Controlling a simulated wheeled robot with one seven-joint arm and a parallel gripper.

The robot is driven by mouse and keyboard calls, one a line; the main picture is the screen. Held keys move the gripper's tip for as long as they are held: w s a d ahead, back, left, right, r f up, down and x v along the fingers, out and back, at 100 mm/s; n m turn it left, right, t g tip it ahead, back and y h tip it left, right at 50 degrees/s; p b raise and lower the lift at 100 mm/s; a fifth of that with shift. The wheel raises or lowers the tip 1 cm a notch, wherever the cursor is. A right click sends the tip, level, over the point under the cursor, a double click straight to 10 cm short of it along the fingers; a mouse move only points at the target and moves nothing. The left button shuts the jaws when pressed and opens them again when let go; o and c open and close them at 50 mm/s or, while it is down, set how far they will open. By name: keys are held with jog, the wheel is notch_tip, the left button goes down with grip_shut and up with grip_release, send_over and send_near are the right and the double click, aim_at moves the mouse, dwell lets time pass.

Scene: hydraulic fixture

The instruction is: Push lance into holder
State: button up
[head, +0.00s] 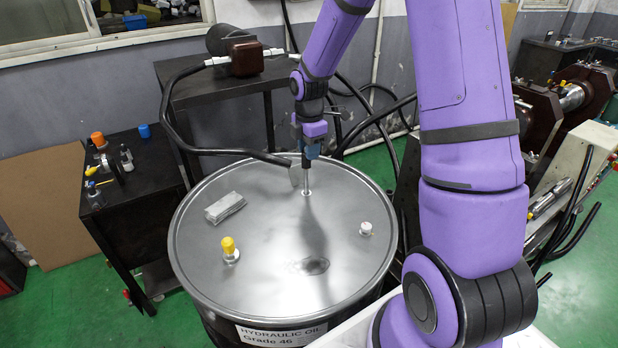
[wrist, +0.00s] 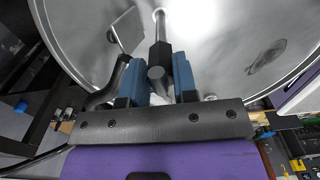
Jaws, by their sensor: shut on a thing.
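The lance (head: 307,178) is a thin metal rod with a dark upper body, standing nearly upright over the drum lid. Its lower tip meets a small light ring (head: 306,191) near the back of the lid; I cannot tell how deep it sits. My gripper (head: 312,150) is above the lid, shut on the lance's dark upper part. In the wrist view the lance (wrist: 161,60) lies between the two blue fingers of my gripper (wrist: 160,78) and runs toward the ring (wrist: 158,12). I cannot make out a separate holder; the ring is the only seat visible at the tip.
The drum (head: 190,275) carries a grey block (head: 225,207), a yellow-capped fitting (head: 230,248) and a white cap (head: 366,229). A grey plate (wrist: 125,30) hangs beside the lance. A side table (head: 140,190) stands left.

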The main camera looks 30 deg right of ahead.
jog(key=shift+r, duration=1.6)
jog(key=o, duration=0.3)
jog(key=shift+c, duration=1.3)
